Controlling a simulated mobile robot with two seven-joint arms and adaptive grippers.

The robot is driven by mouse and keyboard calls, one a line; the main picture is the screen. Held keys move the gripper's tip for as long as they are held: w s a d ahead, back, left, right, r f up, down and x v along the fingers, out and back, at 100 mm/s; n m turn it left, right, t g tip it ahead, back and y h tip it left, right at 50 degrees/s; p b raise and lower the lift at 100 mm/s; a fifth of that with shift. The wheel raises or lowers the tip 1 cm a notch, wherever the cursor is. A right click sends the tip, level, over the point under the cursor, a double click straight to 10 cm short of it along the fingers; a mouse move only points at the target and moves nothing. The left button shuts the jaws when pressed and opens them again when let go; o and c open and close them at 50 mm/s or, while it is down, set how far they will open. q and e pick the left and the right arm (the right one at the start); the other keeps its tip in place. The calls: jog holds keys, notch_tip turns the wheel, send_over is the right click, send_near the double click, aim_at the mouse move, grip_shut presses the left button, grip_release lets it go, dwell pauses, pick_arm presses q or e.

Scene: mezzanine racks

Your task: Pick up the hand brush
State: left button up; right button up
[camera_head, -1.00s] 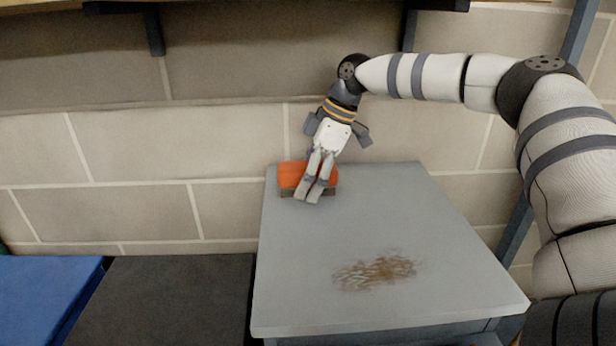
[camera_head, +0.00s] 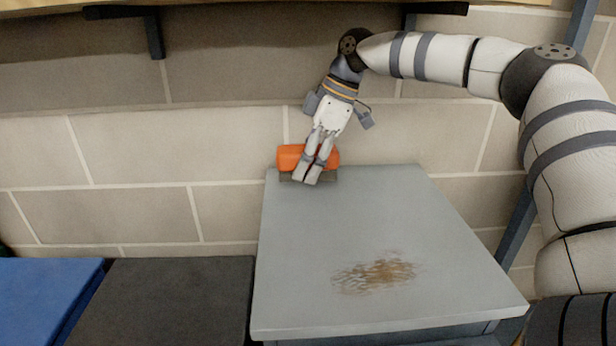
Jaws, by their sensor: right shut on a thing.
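The hand brush (camera_head: 290,157) has an orange body with a dark grey-brown underside. It is at the far left corner of the grey tabletop, near the wall. My right gripper (camera_head: 308,173) comes from above and is shut on the brush, its fingers covering the brush's middle and right part. The brush appears raised a little above the tabletop; the exact gap is hard to tell. My left gripper is not in view.
The grey table (camera_head: 350,220) is bare apart from a patch of brown debris (camera_head: 376,274) near its front. A dark grey surface (camera_head: 165,300) and a blue one (camera_head: 45,295) lie to the left. A block wall stands close behind; a shelf overhangs it.

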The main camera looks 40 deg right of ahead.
jog(key=r, duration=0.2)
jog(key=s+r, duration=0.1)
jog(key=shift+a+r+p, duration=0.25)
jog(key=shift+a+p, duration=0.05)
jog(key=shift+a, duration=0.05)
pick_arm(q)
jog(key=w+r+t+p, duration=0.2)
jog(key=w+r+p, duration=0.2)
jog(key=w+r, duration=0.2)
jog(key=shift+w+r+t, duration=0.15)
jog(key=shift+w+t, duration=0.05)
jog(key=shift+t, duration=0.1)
pick_arm(e)
jog(key=s+a, duration=1.2)
jog(key=s, duration=0.2)
jog(key=shift+f, duration=0.35)
